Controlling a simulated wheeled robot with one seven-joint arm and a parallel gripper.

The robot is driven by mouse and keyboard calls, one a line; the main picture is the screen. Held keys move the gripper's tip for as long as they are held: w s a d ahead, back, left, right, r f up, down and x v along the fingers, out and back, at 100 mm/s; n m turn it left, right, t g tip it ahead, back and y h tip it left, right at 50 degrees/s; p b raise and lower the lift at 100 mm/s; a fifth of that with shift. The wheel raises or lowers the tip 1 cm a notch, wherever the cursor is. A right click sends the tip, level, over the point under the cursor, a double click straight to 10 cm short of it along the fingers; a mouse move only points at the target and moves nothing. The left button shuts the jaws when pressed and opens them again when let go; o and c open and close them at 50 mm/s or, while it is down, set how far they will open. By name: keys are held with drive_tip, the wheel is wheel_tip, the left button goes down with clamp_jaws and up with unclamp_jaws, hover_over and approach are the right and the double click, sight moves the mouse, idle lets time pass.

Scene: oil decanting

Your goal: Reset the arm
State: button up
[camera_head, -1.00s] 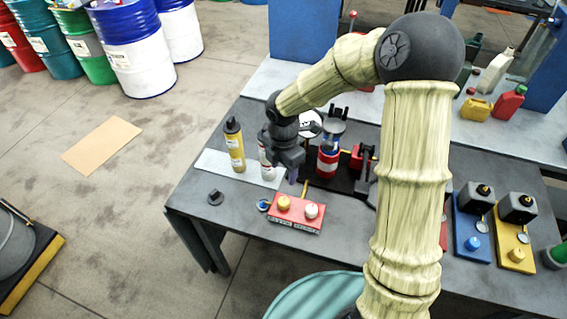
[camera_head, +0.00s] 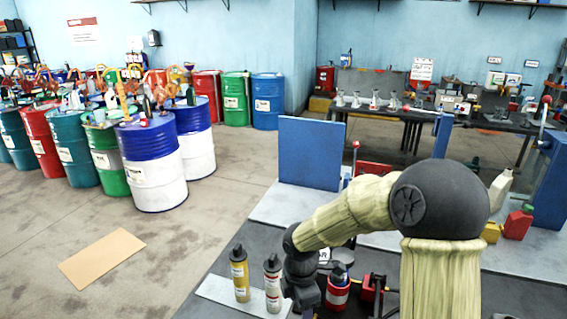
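My arm reaches in from the lower right, with its dark elbow high and its forearm sloping down to the left. My gripper (camera_head: 306,309) hangs at the bottom edge of the view, over the dark table (camera_head: 232,262). Its fingers are mostly cut off by the frame edge, so I cannot see whether they are open or shut. A white bottle (camera_head: 272,284) and a yellow bottle (camera_head: 240,275) stand upright on a pale strip to its left. A red canister with a white band (camera_head: 338,294) stands just right of it, partly behind the arm.
A blue panel (camera_head: 310,154) rises at the table's back. A red can (camera_head: 518,222) and a yellow can (camera_head: 491,232) stand right of my elbow. Several drums, including a blue and white one (camera_head: 153,165), stand at left. A cardboard sheet (camera_head: 101,256) lies on otherwise open floor.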

drive_tip(key=s+d+r+m+t, duration=0.2)
drive_tip(key=s+d+r+m, duration=0.2)
drive_tip(key=s+d+m, duration=0.7)
drive_tip(key=m, duration=1)
drive_tip(key=shift+m, duration=0.4)
drive_tip(key=shift+d+r, duration=0.1)
